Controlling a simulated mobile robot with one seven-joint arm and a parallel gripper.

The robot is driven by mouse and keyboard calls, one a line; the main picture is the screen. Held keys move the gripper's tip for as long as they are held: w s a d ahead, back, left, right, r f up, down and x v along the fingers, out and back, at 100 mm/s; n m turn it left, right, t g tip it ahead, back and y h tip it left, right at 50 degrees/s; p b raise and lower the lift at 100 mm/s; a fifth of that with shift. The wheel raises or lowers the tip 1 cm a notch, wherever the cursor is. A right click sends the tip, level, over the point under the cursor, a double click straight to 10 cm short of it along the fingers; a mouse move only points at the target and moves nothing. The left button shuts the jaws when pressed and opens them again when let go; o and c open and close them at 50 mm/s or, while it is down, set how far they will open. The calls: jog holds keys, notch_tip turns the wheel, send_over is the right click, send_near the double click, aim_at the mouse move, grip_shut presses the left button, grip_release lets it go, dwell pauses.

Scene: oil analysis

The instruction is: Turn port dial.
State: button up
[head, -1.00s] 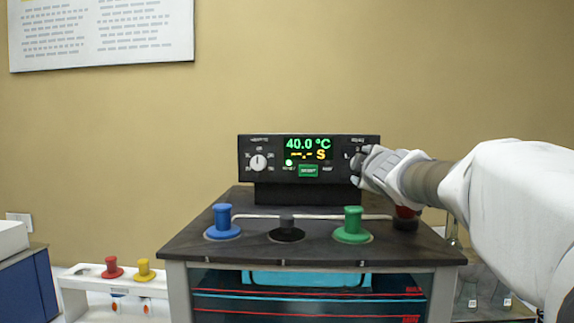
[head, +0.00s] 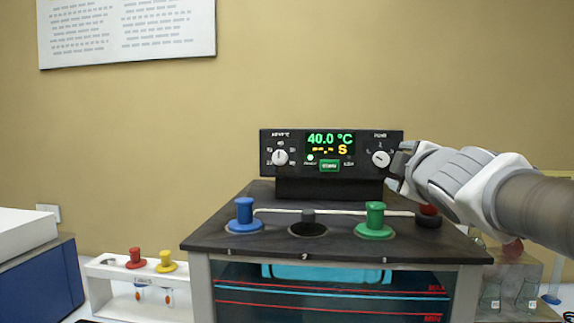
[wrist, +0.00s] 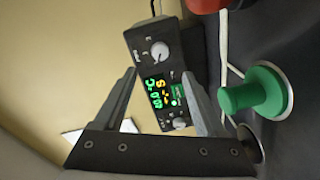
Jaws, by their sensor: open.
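The port dial (head: 381,158) is the white round knob at the right end of the black control panel (head: 266,160); its small markings are too blurred to read surely. In the wrist view the port dial (wrist: 160,50) shows beyond the fingertips, slightly above the gap between them. My gripper (head: 398,170) is just right of the panel, apart from the dial. In the wrist view my gripper (wrist: 160,75) is open with nothing between its fingers. The display (head: 330,144) reads 40.0 °C and dashes with S. A second white dial (head: 280,158) is at the panel's left end.
Below the panel, a blue stopper (head: 244,213) and a green stopper (head: 375,219) stand on the dark bath top (head: 262,243). A red stopper (head: 429,216) is under my gripper. A white rack (head: 100,272) stands left. Wall space above the panel is clear.

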jog(key=s+a, duration=0.1)
jog(key=s, duration=0.5)
jog(key=shift+s+r, duration=0.15)
jog(key=shift+r, duration=0.05)
